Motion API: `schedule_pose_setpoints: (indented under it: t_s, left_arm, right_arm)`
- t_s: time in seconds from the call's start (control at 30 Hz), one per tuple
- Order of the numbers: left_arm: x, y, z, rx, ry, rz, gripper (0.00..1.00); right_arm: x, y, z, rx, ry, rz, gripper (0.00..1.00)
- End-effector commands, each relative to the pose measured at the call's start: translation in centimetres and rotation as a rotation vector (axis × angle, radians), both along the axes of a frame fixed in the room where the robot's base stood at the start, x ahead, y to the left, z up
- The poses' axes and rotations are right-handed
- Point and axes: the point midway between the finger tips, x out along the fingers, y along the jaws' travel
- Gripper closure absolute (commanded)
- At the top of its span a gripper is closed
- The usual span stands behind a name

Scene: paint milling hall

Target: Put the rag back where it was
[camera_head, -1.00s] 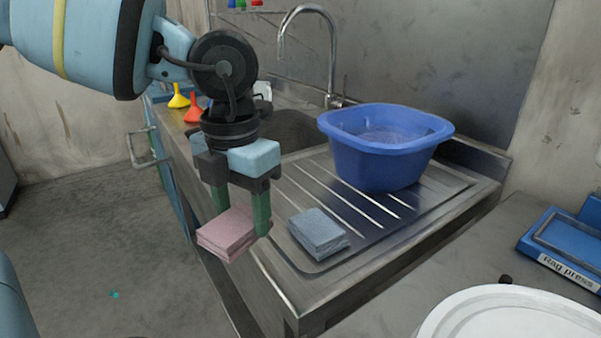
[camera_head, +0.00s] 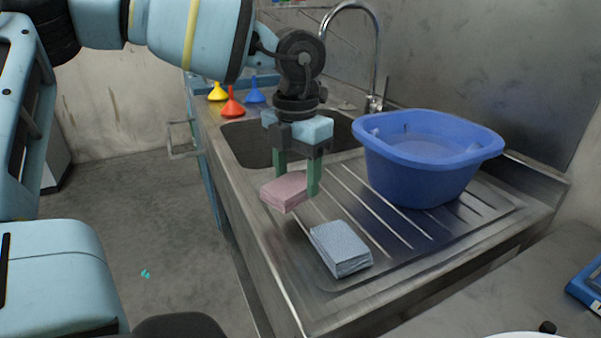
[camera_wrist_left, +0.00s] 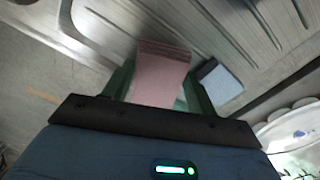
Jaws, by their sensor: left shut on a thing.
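My left gripper (camera_head: 297,180) is shut on a folded pink rag (camera_head: 284,192). It holds the rag over the left part of the sink's ribbed draining board (camera_head: 400,235), near the basin; I cannot tell whether the rag touches the metal. The pink rag also shows between the fingers in the left wrist view (camera_wrist_left: 160,78). A folded blue-grey rag (camera_head: 341,247) lies on the board in front of the gripper, apart from it. It also shows in the left wrist view (camera_wrist_left: 219,82). My right gripper is not in view.
A blue plastic tub (camera_head: 425,165) stands on the board to the right. Behind the gripper are the sunken sink basin (camera_head: 245,145) and a curved tap (camera_head: 375,60). Yellow, red and blue funnels (camera_head: 232,105) stand at the back left. A blue object (camera_head: 585,285) is at the right edge.

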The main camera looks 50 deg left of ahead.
Motion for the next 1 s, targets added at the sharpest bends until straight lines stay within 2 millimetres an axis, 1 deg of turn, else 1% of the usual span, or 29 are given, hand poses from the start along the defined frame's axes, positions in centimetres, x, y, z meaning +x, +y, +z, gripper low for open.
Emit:
schedule_pose_setpoints:
  t_s: [0.03,0.1,0.2,0.3,0.63,0.73,0.9,1.0]
  left_arm:
    - [0.9,0.8,-0.2,-0.001,0.001,0.004,0.68]
    - [2.0,1.8,-0.3,0.0,0.001,0.004,0.68]
    - [3.2,2.9,-0.5,0.0,0.001,0.002,0.68]
    - [4.0,3.6,-0.5,0.001,0.0,0.001,0.68]
    - [4.6,4.2,-0.6,0.0,0.0,-0.001,0.68]
    - [5.2,4.7,-0.7,0.0,0.0,0.0,0.68]
    - [5.0,4.6,-3.5,-0.001,0.004,-0.001,0.68]
    - [5.0,4.6,-4.2,0.0,0.0,-0.002,0.68]
  right_arm:
    - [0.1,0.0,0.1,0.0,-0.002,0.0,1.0]
    - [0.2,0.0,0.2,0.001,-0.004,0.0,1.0]
    - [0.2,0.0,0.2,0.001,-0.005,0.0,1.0]
    - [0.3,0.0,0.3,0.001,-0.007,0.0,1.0]
    - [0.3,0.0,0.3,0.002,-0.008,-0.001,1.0]
    - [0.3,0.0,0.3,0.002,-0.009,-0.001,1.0]
    - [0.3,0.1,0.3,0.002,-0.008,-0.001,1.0]
    - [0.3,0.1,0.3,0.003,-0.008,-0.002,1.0]
